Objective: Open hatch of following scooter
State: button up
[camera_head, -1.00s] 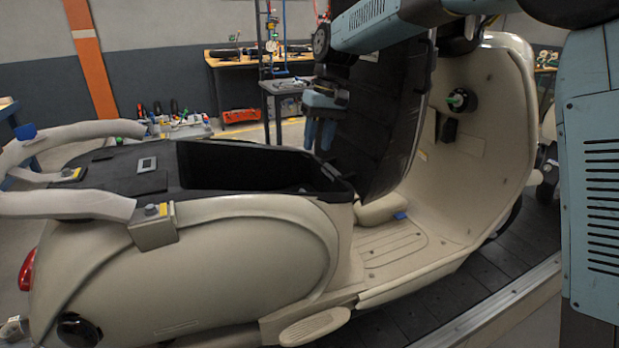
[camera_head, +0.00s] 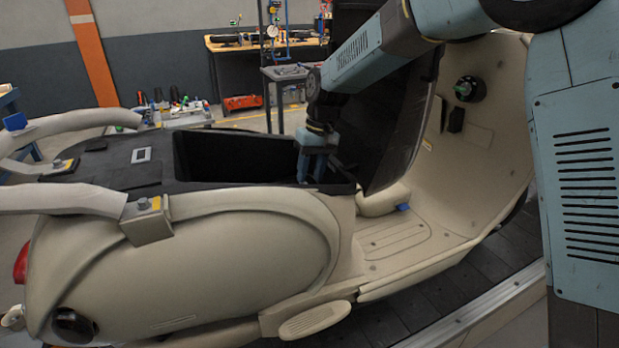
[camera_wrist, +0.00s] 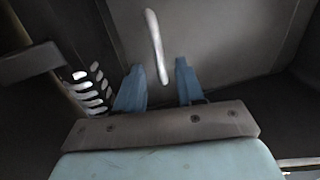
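The cream scooter (camera_head: 230,255) fills the head view, its rear at the left. Its dark hatch or seat lid (camera_head: 398,125) stands steeply raised at the front end of the black storage compartment (camera_head: 225,158), whose top is uncovered. My gripper (camera_head: 312,178) points down at the compartment's front right end, close to the raised lid. Whether its fingertips are inside or touch anything is unclear. In the wrist view its two blue fingers (camera_wrist: 160,82) are apart with nothing held. A pale slender bar (camera_wrist: 155,42) shows beyond them against a grey surface.
Cream grab rails (camera_head: 70,200) curve around the scooter's rear. The dark slat conveyor (camera_head: 430,310) with a metal edge (camera_head: 480,305) runs underneath. A tool bench (camera_head: 265,45) and a small table (camera_head: 285,73) stand behind. My arm covers the upper right.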

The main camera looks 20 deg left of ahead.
jog(key=shift+s+a+f, duration=0.1)
jog(key=shift+a+f, duration=0.05)
jog(key=shift+f, duration=0.8)
jog(key=shift+c, duration=0.4)
grip_shut()
